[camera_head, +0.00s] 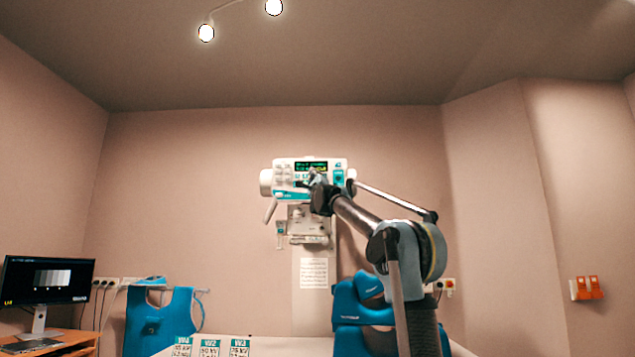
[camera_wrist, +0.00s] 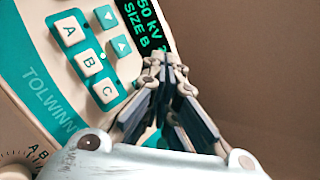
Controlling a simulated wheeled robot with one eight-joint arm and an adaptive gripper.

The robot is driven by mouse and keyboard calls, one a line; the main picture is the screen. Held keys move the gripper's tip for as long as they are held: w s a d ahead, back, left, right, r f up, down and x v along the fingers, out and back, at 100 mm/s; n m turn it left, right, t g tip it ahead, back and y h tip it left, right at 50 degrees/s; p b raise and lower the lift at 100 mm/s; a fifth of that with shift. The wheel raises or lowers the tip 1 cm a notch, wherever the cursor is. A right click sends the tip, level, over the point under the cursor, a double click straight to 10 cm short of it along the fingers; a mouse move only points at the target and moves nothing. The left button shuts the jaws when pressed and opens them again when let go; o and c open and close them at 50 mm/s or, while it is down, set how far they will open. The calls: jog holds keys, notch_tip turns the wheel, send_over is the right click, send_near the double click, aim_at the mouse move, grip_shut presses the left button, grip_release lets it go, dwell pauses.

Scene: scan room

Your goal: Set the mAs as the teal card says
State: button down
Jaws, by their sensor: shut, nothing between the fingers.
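The x-ray unit's control panel (camera_head: 283,176) faces me on the far wall. Its dark display (camera_head: 311,166) has green text; in the wrist view the display (camera_wrist: 150,22) reads "50 KV" and "SIZE B", with the rest behind my fingers. Pale buttons A, B and C (camera_wrist: 88,65) and teal arrow buttons (camera_wrist: 122,45) show beside it. My gripper (camera_wrist: 171,60) is shut and empty, its tips in front of the panel near the display's lower end. I cannot tell whether they touch. Several teal-topped cards (camera_head: 210,342) stand low in front; their small print is hard to read.
A monitor (camera_head: 48,280) stands on a wooden desk at left. A printed sheet (camera_head: 314,273) is under the unit. A dial (camera_wrist: 20,165) shows at the panel's lower left.

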dwell(0.4)
jog(key=shift+w, duration=0.35)
jog(key=shift+w, duration=0.35)
dwell(0.7)
dwell(0.4)
jog(key=shift+s, duration=0.8)
jog(key=shift+s, duration=0.1)
jog(key=s, duration=0.4)
jog(key=shift+s+a, duration=0.1)
jog(key=shift+s, duration=0.3)
dwell(0.5)
